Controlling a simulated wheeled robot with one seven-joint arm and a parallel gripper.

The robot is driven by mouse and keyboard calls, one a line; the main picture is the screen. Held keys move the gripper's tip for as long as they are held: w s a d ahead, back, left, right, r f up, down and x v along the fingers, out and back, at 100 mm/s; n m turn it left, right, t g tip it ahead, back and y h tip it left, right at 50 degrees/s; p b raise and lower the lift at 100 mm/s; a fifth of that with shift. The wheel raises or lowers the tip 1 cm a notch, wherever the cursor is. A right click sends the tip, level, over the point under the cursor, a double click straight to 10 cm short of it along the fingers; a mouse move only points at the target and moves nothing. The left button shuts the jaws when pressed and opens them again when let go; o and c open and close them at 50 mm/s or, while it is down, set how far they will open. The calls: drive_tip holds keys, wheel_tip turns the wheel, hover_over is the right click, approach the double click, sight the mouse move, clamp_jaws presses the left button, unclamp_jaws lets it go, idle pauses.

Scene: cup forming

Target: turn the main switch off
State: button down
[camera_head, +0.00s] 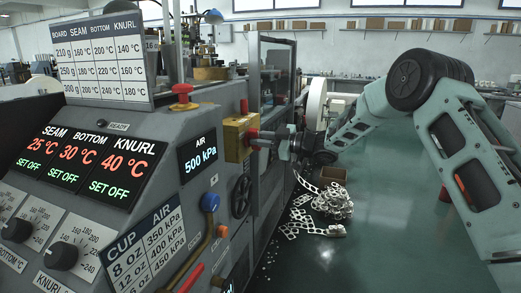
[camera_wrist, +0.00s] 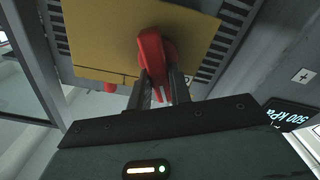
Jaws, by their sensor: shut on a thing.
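The main switch is a red rotary handle (camera_wrist: 152,50) on a yellow plate (camera_wrist: 95,35) in the wrist view. In the head view its yellow box (camera_head: 236,138) sits on the right edge of the grey machine panel, with the red handle (camera_head: 253,133) on its right face. My gripper (camera_head: 262,141) reaches it from the right. In the wrist view my gripper (camera_wrist: 161,88) has its two dark fingers on either side of the handle's lower part, shut on it. The fingers partly hide the handle, and any position marks on the plate are not readable.
Displays (camera_head: 85,160) read 25, 30 and 40 °C with SET OFF; the air display (camera_head: 199,158) reads 500 kPa. A red mushroom button (camera_head: 182,93) tops the panel. A black handwheel (camera_head: 241,196) is below the switch.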

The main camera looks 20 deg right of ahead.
drive_tip(key=n+b, duration=0.4)
drive_tip(key=b, duration=0.1)
drive_tip(key=f+n+b, duration=0.1)
drive_tip(key=n+b, duration=0.3)
drive_tip(key=b, duration=0.1)
drive_tip(key=n+b, duration=0.4)
drive_tip(key=b, duration=0.2)
drive_tip(key=shift+s+a+f, duration=0.1)
drive_tip(key=shift+s+f, duration=0.05)
drive_tip(key=shift+s, duration=0.1)
drive_tip(key=shift+n, duration=0.4)
drive_tip(key=c, duration=1.3)
unclamp_jaws()
drive_tip(key=v, duration=1.7)
drive_tip(key=shift+s, duration=0.15)
